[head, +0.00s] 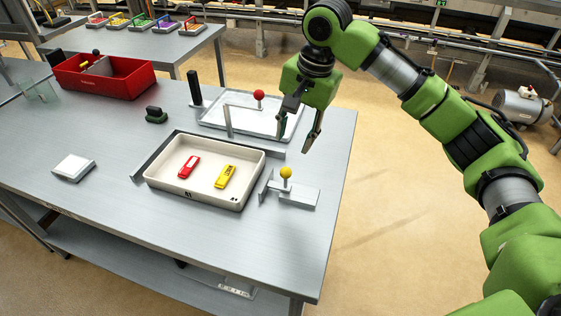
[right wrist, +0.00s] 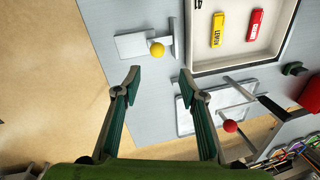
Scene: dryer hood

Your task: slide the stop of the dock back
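A cream tray (head: 205,200) sits in the dock, whose grey rail (head: 150,160) runs along its left and back sides. A stop with a yellow ball knob (head: 286,172) stands on a flat grey plate (head: 303,196) at the tray's right side. The knob also shows in the right wrist view (right wrist: 157,50), ahead of the fingers. My right gripper (head: 296,136) is open and empty, above the table's right edge, behind the yellow knob and apart from it. It also shows open in the right wrist view (right wrist: 159,80). My left gripper is out of view.
The tray holds a red item (head: 189,166) and a yellow item (head: 225,176). Behind it is a second, pale plate with a red ball knob (head: 259,95). A red bin (head: 105,78), a white block (head: 73,167) and a dark green object (head: 156,115) stand left. The front table is clear.

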